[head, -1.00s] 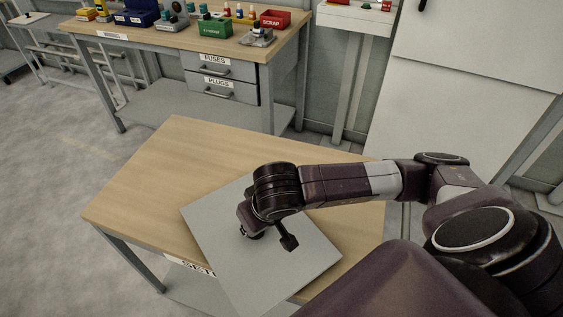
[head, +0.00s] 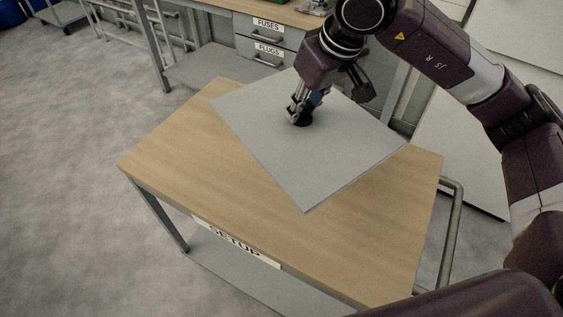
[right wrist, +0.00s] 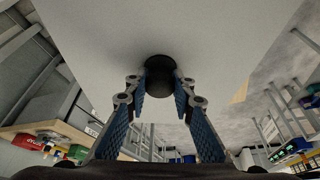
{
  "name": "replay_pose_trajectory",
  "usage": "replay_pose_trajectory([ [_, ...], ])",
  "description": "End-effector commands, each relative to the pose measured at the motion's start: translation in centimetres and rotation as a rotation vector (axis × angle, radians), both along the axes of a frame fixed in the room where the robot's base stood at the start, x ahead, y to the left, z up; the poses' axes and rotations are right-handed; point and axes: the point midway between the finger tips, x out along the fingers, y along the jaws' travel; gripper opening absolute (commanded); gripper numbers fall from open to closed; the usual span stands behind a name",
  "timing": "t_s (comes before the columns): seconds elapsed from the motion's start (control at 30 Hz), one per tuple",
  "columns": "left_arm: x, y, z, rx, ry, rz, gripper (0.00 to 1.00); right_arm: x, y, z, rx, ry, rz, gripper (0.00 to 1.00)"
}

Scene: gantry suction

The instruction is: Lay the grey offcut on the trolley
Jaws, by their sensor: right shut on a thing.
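The grey offcut (head: 300,165) is a flat, light grey sheet over the back part of the trolley's wooden top (head: 190,160). Its front corner points toward the trolley's front edge, and its back corner reaches the trolley's far edge. I cannot tell whether it rests on the top or is just above it. My right gripper (head: 301,112) points down at the sheet's middle, shut on a black round grip (head: 306,121) set against the sheet. In the right wrist view, the black grip (right wrist: 160,77) sits between the blue-padded fingers, with the sheet (right wrist: 220,35) behind. My left gripper is out of view.
The trolley has a "SETUP" label (head: 235,240), a lower shelf and a tube handle (head: 451,225) at its right. A workbench with drawers (head: 265,40) stands behind. The left and front of the wooden top are bare, with open floor at left.

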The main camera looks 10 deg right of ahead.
Motion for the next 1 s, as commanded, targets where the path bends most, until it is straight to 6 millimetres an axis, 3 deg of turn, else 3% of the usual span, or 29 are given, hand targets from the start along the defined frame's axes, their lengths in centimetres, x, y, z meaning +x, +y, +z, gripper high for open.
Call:
replay_pose_trajectory([
  [0.13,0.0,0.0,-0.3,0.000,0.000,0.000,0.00,0.2,0.5,1.7,0.006,-0.008,0.039,0.00],
  [0.27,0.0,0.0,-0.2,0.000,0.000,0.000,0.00,0.1,0.5,0.9,0.005,-0.004,0.049,0.00],
  [0.8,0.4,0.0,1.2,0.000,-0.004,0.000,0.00,0.0,0.6,-11.3,0.005,-0.003,0.047,0.00],
  [1.0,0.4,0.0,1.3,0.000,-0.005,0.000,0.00,0.2,0.6,-13.4,0.008,-0.007,0.046,0.00],
])
